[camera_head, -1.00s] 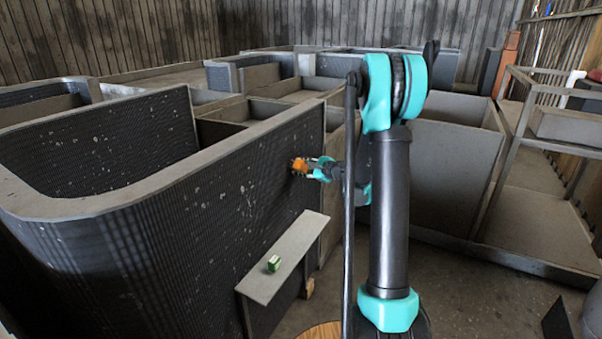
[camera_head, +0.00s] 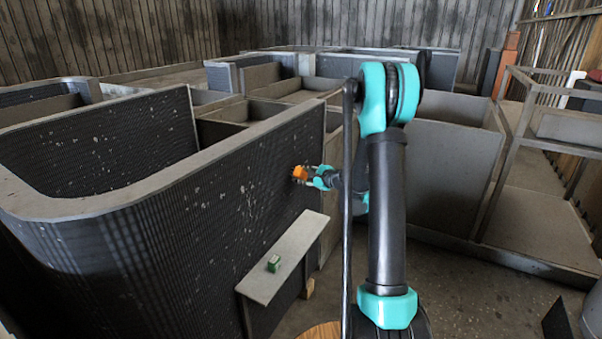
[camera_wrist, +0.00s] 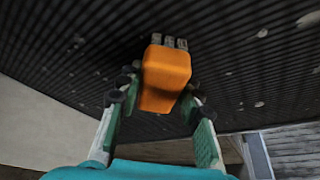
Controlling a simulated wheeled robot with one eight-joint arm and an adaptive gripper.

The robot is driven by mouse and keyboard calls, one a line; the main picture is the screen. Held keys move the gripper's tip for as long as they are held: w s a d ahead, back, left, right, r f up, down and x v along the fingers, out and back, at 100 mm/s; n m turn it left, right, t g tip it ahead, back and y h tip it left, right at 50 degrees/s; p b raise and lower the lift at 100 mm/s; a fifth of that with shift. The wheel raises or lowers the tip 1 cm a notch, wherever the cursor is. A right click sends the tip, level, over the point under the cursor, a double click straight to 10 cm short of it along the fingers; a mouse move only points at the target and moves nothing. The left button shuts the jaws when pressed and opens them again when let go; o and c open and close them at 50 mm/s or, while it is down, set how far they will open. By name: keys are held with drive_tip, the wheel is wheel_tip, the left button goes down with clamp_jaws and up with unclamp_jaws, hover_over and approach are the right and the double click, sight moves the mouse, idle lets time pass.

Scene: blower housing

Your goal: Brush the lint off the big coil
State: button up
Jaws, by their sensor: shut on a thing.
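The big coil (camera_head: 170,225) is a dark, finely ribbed curved wall with a flat grey top rim, filling the left of the head view. Pale lint specks (camera_head: 222,195) dot its outer face. My gripper (camera_head: 306,174) is shut on an orange brush (camera_head: 299,173) near the right part of that face. In the wrist view the brush (camera_wrist: 166,78) sits between my fingers, with its grey bristle tufts toward the ribbed coil face (camera_wrist: 230,70). I cannot tell whether the bristles touch the coil. Several pale specks show around it, such as lint (camera_wrist: 260,104).
A narrow grey shelf (camera_head: 270,275) juts out below the coil face, with a small green block (camera_head: 273,263) on it. Grey partitions (camera_head: 450,170) stand behind my arm. A metal frame (camera_head: 520,130) stands at the right. The floor (camera_head: 470,290) at lower right is mostly clear.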

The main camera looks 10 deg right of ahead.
sight(294, 164)
drive_tip(key=shift+f, duration=1.1)
drive_tip(key=shift+r, duration=3.2)
drive_tip(key=shift+f, duration=3.2)
drive_tip(key=shift+w+a+r, duration=0.1)
drive_tip(key=shift+r, duration=3.1)
drive_tip(key=s+d, duration=0.3)
drive_tip(key=d, duration=0.2)
drive_tip(key=shift+s, duration=0.3)
